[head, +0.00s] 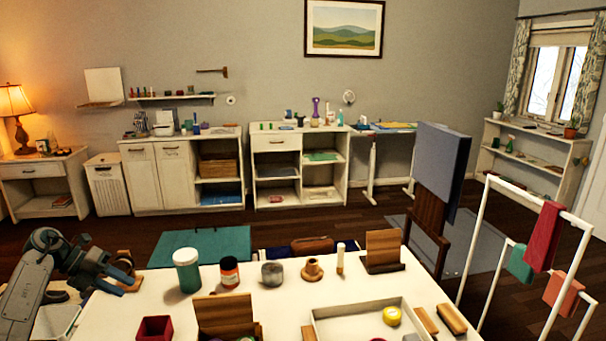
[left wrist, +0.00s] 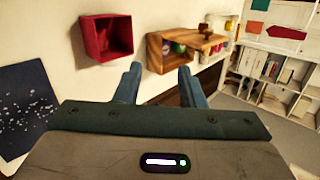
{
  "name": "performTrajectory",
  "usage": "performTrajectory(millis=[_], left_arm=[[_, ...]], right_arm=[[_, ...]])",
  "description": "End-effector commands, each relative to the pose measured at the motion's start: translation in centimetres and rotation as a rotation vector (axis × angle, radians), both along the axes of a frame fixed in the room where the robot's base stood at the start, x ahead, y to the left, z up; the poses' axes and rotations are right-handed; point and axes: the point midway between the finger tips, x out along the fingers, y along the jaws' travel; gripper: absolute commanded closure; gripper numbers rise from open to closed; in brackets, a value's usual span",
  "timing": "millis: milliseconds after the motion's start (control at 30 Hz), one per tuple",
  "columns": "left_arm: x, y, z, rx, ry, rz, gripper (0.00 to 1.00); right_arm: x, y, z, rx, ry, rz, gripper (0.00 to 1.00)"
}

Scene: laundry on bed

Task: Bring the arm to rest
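My left arm comes in from the left in the head view. Its gripper (head: 120,277) is over the left edge of the white table (head: 115,318). In the left wrist view the two blue fingers of the left gripper (left wrist: 160,82) stand apart with nothing between them, so it is open and empty. Beyond the fingers are a red open box (left wrist: 107,38) and a wooden box (left wrist: 157,55) with small round things in it. Both also show at the front of the table in the head view, the red box (head: 155,328) and the wooden box (head: 222,309). My right gripper is not in view.
On the table stand a green jar (head: 187,270), a dark jar with an orange label (head: 229,272), a grey container (head: 272,273) and a shallow white tray (head: 350,309). A white drying rack (head: 475,235) with cloths stands at right. Cabinets (head: 158,177) line the back wall.

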Motion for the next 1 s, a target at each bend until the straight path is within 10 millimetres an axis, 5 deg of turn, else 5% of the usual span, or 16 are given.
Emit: performTrajectory(millis=[367,667,800,1000], left_arm=[[2.5,-5.2,-1.0,-0.111,-0.186,0.058,0.64],[4.1,-11.4,-0.5,-0.323,-0.408,0.196,0.64],[3.8,-14.9,0.6,-0.52,-0.527,0.352,0.64],[1.5,-16.6,1.7,-0.819,-0.599,0.676,0.64]], right_arm=[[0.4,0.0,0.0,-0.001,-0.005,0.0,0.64],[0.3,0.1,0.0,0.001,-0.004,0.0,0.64],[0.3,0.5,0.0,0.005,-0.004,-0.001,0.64],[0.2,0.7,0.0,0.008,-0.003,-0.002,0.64]])
